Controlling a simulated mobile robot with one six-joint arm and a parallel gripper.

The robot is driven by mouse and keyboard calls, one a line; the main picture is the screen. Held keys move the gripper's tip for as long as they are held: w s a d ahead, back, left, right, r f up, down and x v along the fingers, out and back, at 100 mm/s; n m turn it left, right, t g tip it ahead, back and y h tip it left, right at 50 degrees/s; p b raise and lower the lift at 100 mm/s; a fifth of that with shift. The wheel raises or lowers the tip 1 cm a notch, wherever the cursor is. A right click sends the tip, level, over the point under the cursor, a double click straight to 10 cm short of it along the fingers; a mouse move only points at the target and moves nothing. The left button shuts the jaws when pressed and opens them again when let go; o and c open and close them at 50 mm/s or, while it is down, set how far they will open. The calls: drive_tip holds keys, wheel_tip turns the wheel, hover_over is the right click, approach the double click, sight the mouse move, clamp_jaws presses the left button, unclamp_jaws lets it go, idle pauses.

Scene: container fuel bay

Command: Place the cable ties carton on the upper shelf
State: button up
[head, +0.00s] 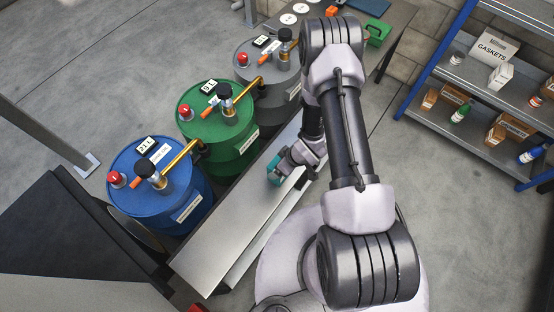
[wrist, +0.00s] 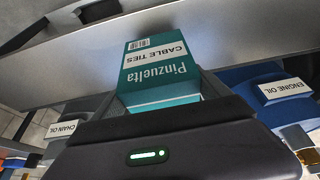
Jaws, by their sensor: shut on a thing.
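The cable ties carton is a teal and white box (wrist: 160,72). In the wrist view its lettering reads upside down and it sits between the fingers of my gripper (wrist: 160,92), which is shut on it. In the head view a small teal part of the carton (head: 273,179) shows at my gripper (head: 280,172), over the long metal ledge in front of the drums. My arm hides part of that area. The shelf rack (head: 450,72) stands at the upper right, well apart from the carton. Its top board (head: 512,14) is cut off by the picture's edge.
Blue (head: 160,185), green (head: 215,125) and grey (head: 268,70) drums with taps stand behind the metal ledge (head: 215,235). Floor lies open before the rack.

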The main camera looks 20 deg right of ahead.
drive_tip(key=w+f+b, duration=0.1)
drive_tip(key=w+f, duration=0.1)
drive_tip(key=w+f+b, duration=0.1)
drive_tip(key=w, duration=0.1)
drive_tip(key=shift+w+f+b, duration=0.35)
drive_tip(key=shift+f, duration=0.25)
drive_tip(key=shift+c, duration=0.8)
drive_tip(key=shift+r, duration=0.15)
drive_tip(key=o, duration=1.6)
